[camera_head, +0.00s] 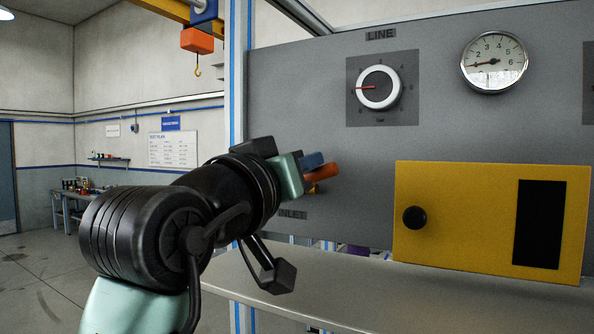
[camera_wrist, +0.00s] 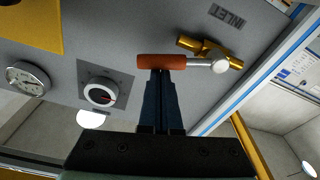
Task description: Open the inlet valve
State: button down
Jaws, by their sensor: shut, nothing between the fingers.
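The inlet valve has a brass body (camera_wrist: 208,50) on the grey panel, under the INLET label (camera_wrist: 227,16) in the upside-down wrist view. Its lever has a metal hub (camera_wrist: 220,65) and an orange grip (camera_wrist: 175,62). In the head view the orange grip (camera_head: 322,172) points right, roughly level, with a bit of brass (camera_head: 311,188) below it. My gripper (camera_wrist: 161,76) is shut and empty. Its dark blue fingertips overlap the grip's edge in the wrist view; I cannot tell whether they touch. In the head view my gripper (camera_head: 312,161) is just above the grip, and my wrist hides most of the valve.
A white dial knob (camera_head: 379,88) and a pressure gauge (camera_head: 494,62) are on the panel above right. A yellow box (camera_head: 460,220) with a black knob stands right of the valve. A grey ledge (camera_head: 350,285) runs below.

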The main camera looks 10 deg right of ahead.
jog(key=shift+s+d+f+m+b, duration=0.15)
jog(key=shift+f+m+b, duration=0.2)
jog(key=shift+m, duration=0.25)
jog(key=shift+d+f+m+b, duration=0.1)
jog(key=shift+f+m+b, duration=0.2)
jog(key=shift+m, duration=0.3)
jog(key=shift+d+f, duration=0.1)
jog(key=shift+f, duration=0.15)
jog(key=shift+s+f+b, duration=0.1)
jog(key=shift+f+b, duration=0.05)
jog(key=shift+b, duration=0.15)
jog(key=shift+d+r+p, duration=0.15)
jog(key=shift+r+p, duration=0.4)
jog(key=r+p, duration=0.3)
jog(key=shift+w+d+r, duration=0.2)
jog(key=shift+w+r, duration=0.1)
jog(key=shift+r, duration=0.05)
jog(key=b+v, duration=0.4)
jog(key=v, duration=0.6)
jog(key=shift+a+f, duration=0.2)
jog(key=shift+f, duration=0.2)
